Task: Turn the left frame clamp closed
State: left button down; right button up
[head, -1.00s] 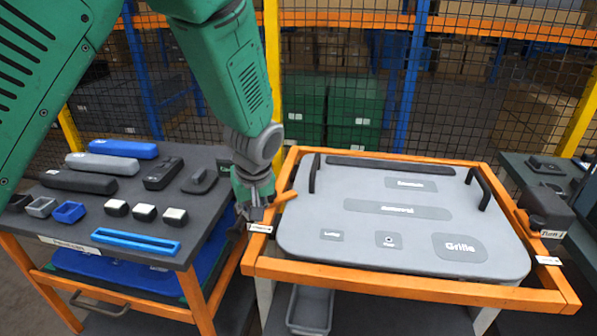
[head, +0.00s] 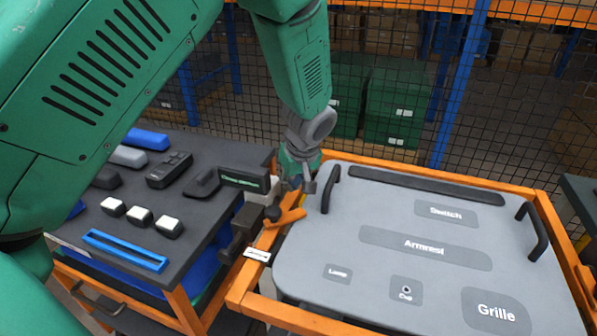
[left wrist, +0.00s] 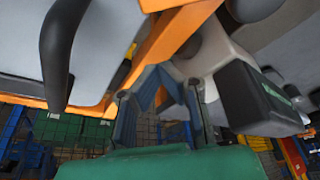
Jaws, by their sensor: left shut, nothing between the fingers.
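The left frame clamp (head: 241,228) sits on the left rail of the orange frame, with a dark body and a light-grey part below a black block with green lettering. Its orange lever (head: 288,218) slants over the rail toward the grey panel (head: 380,280). My left gripper (head: 300,185) is shut and empty, just behind the lever, at the panel's left handle. In the left wrist view its fingers (left wrist: 160,82) come together below an orange bar, beside the black-and-white clamp block (left wrist: 250,95). I cannot tell whether they touch it. My right gripper is not in view.
A dark table (head: 130,190) with several parts and a blue tray stands close on the left. The panel has two black upright handles, the near one (head: 330,188) beside my gripper. A mesh fence and green crates (head: 395,105) are behind.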

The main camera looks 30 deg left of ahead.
aim_at(291, 196)
pick_arm(q)
jog(key=x, duration=0.3)
jog(key=shift+f, duration=0.25)
jog(key=s+d, duration=0.2)
jog(key=shift+d+r+p, duration=0.3)
jog(key=shift+d+p, duration=0.1)
jog(key=shift+d, duration=0.5)
jog(key=shift+s+a, duration=0.1)
jog(key=shift+a, duration=0.1)
